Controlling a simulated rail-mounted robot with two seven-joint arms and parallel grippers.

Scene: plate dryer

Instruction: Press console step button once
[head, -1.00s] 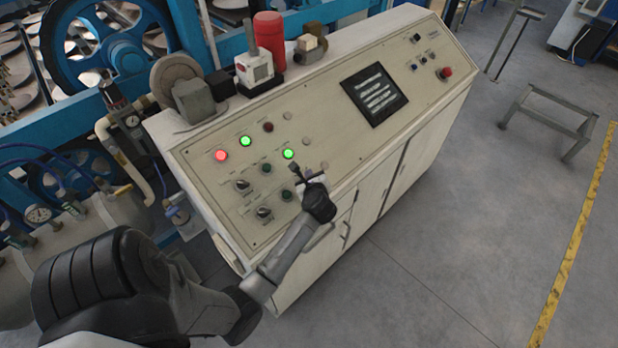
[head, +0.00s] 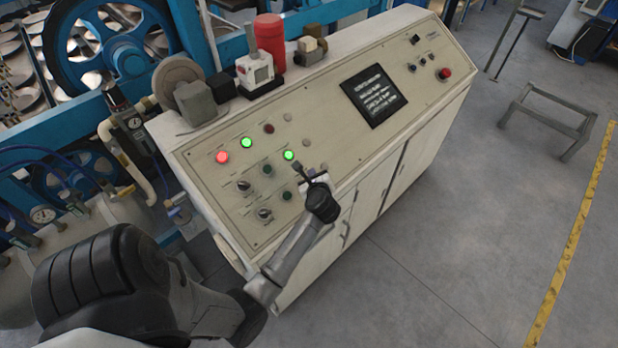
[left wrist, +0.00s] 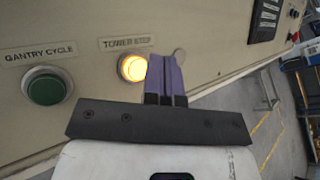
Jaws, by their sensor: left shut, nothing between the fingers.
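The console (head: 235,215) has a sloped beige panel. In the left wrist view, a round button lit yellow (left wrist: 132,68) sits under a label that reads TOWER and a partly hidden word, likely STEP. My left gripper (head: 299,168) is shut and empty, over the lower part of the panel. In the left wrist view its purple fingers (left wrist: 165,72) overlap the lit button's right edge; I cannot tell whether they touch it. In the head view the gripper hides this button. A dark green button (left wrist: 46,87) labelled GANTRY CYCLE is to its left. My right gripper is not in view.
The panel also has a red light (head: 222,157), lit green lights (head: 289,155), a text screen (head: 374,96) and a red knob (head: 444,74). A red cylinder (head: 269,40) stands on the console's top. A grey metal stand (head: 548,115) is at right on open floor.

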